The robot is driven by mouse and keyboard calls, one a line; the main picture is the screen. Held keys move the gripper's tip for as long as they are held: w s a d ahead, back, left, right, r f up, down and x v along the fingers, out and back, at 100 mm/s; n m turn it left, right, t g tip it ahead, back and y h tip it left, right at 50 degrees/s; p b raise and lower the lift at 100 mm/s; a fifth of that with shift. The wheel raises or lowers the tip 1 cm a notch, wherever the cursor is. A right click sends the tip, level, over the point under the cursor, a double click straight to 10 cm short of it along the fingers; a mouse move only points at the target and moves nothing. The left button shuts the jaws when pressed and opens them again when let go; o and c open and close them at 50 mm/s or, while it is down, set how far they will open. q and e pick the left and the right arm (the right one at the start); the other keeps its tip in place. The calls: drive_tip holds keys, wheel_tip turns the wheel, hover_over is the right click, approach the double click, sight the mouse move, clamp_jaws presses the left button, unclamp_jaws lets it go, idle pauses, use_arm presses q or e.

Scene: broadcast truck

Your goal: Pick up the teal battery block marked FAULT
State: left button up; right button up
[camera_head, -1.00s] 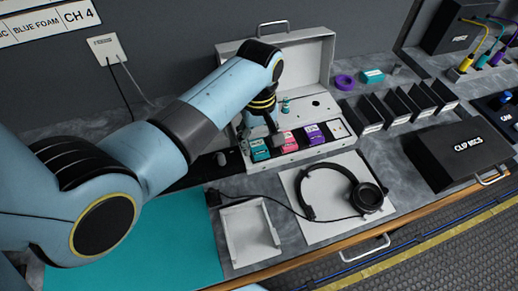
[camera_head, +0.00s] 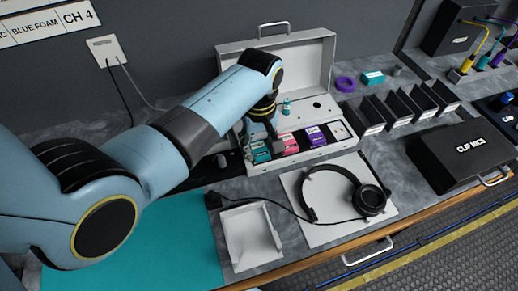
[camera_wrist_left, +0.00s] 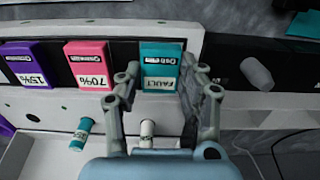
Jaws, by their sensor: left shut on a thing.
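The teal battery block marked FAULT (camera_wrist_left: 160,64) sits in the left-hand part of the white case's slot row in the head view, where the block (camera_head: 260,153) is partly covered by my gripper. My left gripper (camera_wrist_left: 160,72) is shut on it, one finger on each side. In the head view, the left gripper (camera_head: 262,143) points down into the case. The pink block marked 70% (camera_wrist_left: 87,65) and the purple block marked 15% (camera_wrist_left: 32,65) stand beside it in the same row. My right gripper is out of view.
The open white case (camera_head: 325,157) has a raised lid behind my gripper. In front lie an empty white tray (camera_head: 250,237) and headphones (camera_head: 345,193) on a white mat. Black dividers and a CLIP MICS box (camera_head: 455,155) stand to the right.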

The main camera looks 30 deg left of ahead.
sight(260, 149)
use_arm(q)
drive_tip(key=shift+r+p, duration=1.15)
drive_tip(key=shift+r, duration=2.3)
